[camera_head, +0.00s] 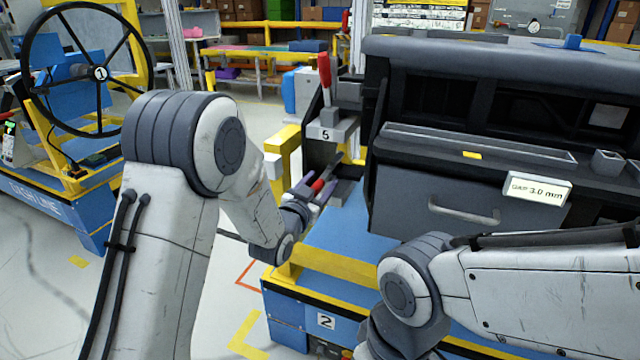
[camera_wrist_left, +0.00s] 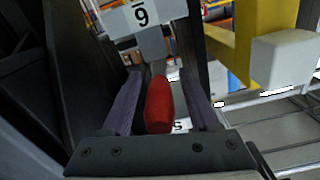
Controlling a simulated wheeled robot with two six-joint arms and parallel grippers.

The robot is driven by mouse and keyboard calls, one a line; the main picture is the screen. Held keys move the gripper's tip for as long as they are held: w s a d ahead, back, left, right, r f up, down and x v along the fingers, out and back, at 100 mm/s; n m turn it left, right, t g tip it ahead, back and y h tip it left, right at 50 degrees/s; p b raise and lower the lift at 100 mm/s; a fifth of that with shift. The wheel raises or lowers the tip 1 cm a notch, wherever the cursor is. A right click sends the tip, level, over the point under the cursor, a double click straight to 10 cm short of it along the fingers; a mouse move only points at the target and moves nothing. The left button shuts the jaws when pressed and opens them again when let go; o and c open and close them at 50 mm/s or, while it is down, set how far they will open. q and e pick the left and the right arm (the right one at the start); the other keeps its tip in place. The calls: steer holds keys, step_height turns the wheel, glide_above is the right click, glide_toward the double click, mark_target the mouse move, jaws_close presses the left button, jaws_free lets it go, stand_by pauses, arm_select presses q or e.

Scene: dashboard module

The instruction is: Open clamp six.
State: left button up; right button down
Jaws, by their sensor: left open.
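The clamp's red handle (camera_head: 317,186) sticks out low on the fixture in the head view, pointing toward my left gripper (camera_head: 314,190). In the left wrist view the red handle (camera_wrist_left: 159,104) lies between the two purple fingers of the gripper (camera_wrist_left: 162,76), with a gap on each side. The fingers are open. A white label (camera_wrist_left: 140,15) above the handle looks like a 9; that view appears upside down, so it reads as 6. Another clamp (camera_head: 325,75), labelled 5, stands above with its red handle upright. My right gripper is out of view.
The dark dashboard module (camera_head: 480,130), with a drawer and a gap sign (camera_head: 537,189), sits right of the clamps. A yellow post (camera_head: 283,160) stands close left of them; it shows in the wrist view too (camera_wrist_left: 262,40). A black handwheel (camera_head: 80,70) is far left.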

arm_select(q)
jaws_close()
stand_by(1.4)
